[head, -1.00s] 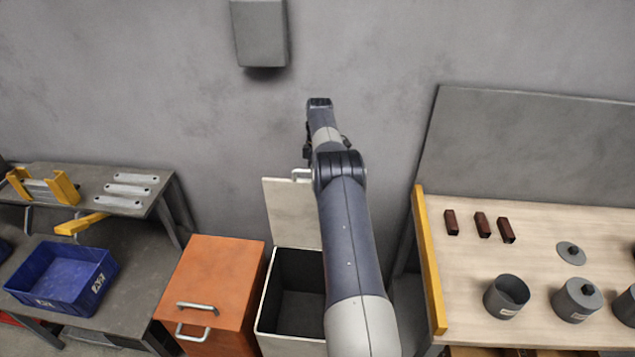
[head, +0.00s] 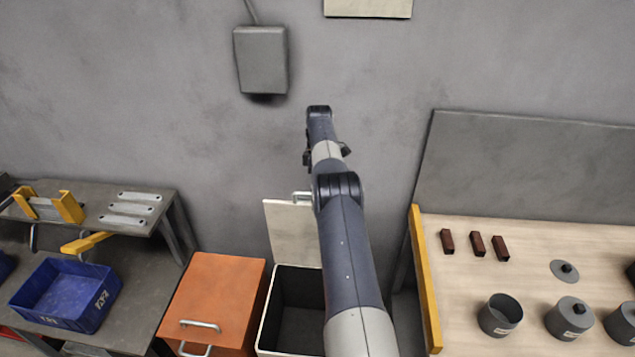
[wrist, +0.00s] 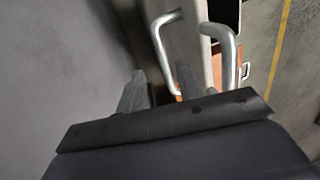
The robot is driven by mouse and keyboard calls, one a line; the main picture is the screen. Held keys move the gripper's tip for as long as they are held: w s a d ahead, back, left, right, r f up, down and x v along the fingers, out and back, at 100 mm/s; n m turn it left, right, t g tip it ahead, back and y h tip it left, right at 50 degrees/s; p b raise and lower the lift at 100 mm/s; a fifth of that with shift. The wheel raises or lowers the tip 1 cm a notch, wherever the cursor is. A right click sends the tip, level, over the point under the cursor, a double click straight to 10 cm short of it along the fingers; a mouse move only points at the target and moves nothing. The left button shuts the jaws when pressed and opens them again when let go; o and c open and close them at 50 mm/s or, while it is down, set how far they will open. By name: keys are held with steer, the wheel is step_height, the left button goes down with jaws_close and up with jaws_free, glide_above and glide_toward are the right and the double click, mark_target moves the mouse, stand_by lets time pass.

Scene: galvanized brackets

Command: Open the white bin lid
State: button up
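The white bin (head: 263,325) stands on the floor with its dark inside showing. Its white lid (head: 290,235) stands raised at the back, near upright, with a metal handle (head: 301,196) at its top edge. My arm hides the right part of both. In the wrist view, the pale lid (wrist: 208,55) is edge-on beyond my gripper (wrist: 162,88). Its fingers are apart, with one bar handle (wrist: 162,50) just beyond the gap. I cannot tell whether they touch it. A second bar handle (wrist: 233,55) is to the right. My fingertips are hidden in the head view.
An orange bin (head: 215,295), lid shut, stands close on the left. A workbench with a yellow edge (head: 424,280) is on the right, holding grey pots and brown blocks. A grey wall box (head: 260,60) hangs above. A blue crate (head: 65,295) sits far left.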

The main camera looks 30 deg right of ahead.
steer(key=shift+d+r, duration=0.1)
steer(key=shift+r, duration=0.1)
steer(key=c, duration=0.3)
steer(key=shift+s+d+r+b, duration=0.1)
steer(key=shift+d+r+b, duration=0.05)
steer(key=shift+r+b, duration=0.2)
steer(key=shift+c, duration=0.8)
steer(key=r, duration=0.1)
steer(key=s+r+t+b, duration=0.1)
steer(key=r, duration=0.1)
steer(key=s+d+r+n+t+y+b, duration=0.1)
steer(key=shift+s+r, duration=0.15)
steer(key=shift+r, duration=0.15)
jaws_close()
steer(key=s+a+r+t+b, duration=0.2)
steer(key=s+r+t+b, duration=0.1)
steer(key=s, duration=0.5)
steer(key=s+a+r+t+b, duration=0.2)
steer(key=s+a+r+t, duration=0.15)
steer(key=s, duration=0.45)
steer(key=w+d+f+p, duration=0.1)
steer(key=w+f+p, duration=0.3)
steer(key=w+f, duration=0.4)
steer(key=shift+w+f+p, duration=0.3)
steer(key=shift+f, duration=0.15)
